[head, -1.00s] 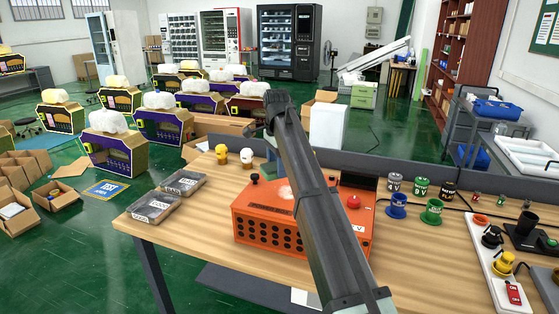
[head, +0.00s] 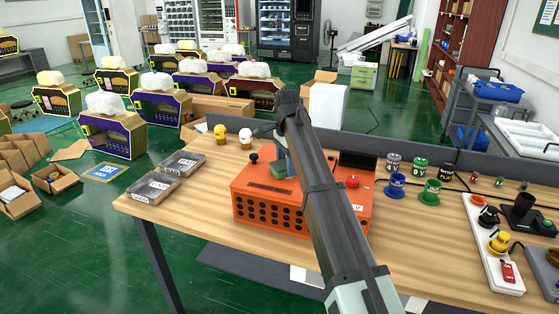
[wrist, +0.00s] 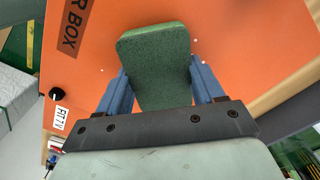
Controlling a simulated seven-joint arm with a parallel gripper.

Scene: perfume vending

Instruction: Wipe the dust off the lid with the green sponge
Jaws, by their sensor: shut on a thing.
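The orange box (head: 262,212) stands on the wooden table, and its flat orange lid (head: 255,180) faces up. The lid fills much of the wrist view (wrist: 240,35). My gripper (head: 281,158) is over the far part of the lid, partly hidden by my arm. In the wrist view its blue fingers (wrist: 160,85) are shut on the green sponge (wrist: 157,55). The sponge also shows small in the head view (head: 277,171), at the lid. A few tiny white specks (wrist: 191,40) lie around the sponge. I cannot tell whether the sponge touches the lid.
A red button (head: 352,181) and a black knob (head: 254,158) stand up from the box. Yellow and white heads (head: 220,132) stand behind it. Grey trays (head: 153,187) lie left, and coloured spools (head: 395,187) stand right. Bare table (head: 420,240) lies in front right.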

